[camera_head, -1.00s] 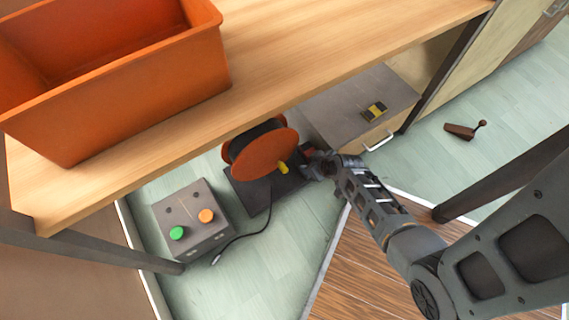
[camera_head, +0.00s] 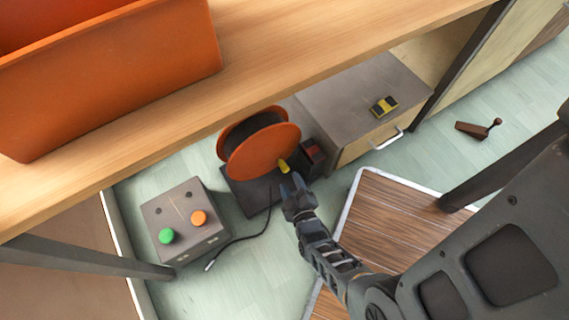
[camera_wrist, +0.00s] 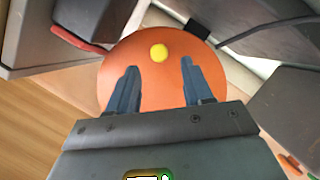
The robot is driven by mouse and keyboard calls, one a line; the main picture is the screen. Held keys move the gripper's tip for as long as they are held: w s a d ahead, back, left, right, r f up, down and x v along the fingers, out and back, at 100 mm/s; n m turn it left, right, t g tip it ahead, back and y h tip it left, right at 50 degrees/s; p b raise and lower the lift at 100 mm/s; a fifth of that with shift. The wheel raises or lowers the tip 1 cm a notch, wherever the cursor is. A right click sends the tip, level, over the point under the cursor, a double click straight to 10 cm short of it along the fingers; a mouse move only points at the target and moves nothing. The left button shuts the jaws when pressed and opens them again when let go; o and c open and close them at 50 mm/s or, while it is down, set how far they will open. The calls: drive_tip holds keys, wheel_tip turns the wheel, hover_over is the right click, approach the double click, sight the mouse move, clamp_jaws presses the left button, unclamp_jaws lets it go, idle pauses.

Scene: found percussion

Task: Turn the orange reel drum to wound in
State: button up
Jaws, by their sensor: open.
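The orange reel drum (camera_head: 262,152) stands on a dark base (camera_head: 250,192) on the floor below the wooden shelf. A yellow crank knob (camera_head: 284,166) sticks out from its face near the lower right edge. My gripper (camera_head: 292,184) is open and empty just in front of and below the knob. In the wrist view the open fingers (camera_wrist: 157,88) point at the orange disc (camera_wrist: 125,65), with the yellow knob (camera_wrist: 159,53) ahead between them and apart from both fingertips. A dark cable runs from the reel to a plug on the floor.
A grey box with green and orange buttons (camera_head: 183,215) stands to the left of the reel. A grey cabinet (camera_head: 350,100) with a handle is at its right. The wooden shelf (camera_head: 300,50) with an orange bin (camera_head: 110,75) overhangs, and dark table legs flank the space.

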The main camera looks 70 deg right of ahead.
sight(286, 172)
drive_tip(key=b+x, duration=0.2)
drive_tip(key=x, duration=0.5)
drive_tip(key=shift+w+d+f+b, duration=0.1)
drive_tip(key=shift+w+d+b, duration=0.1)
drive_tip(key=shift+d+b, duration=0.1)
clamp_jaws()
idle(0.4)
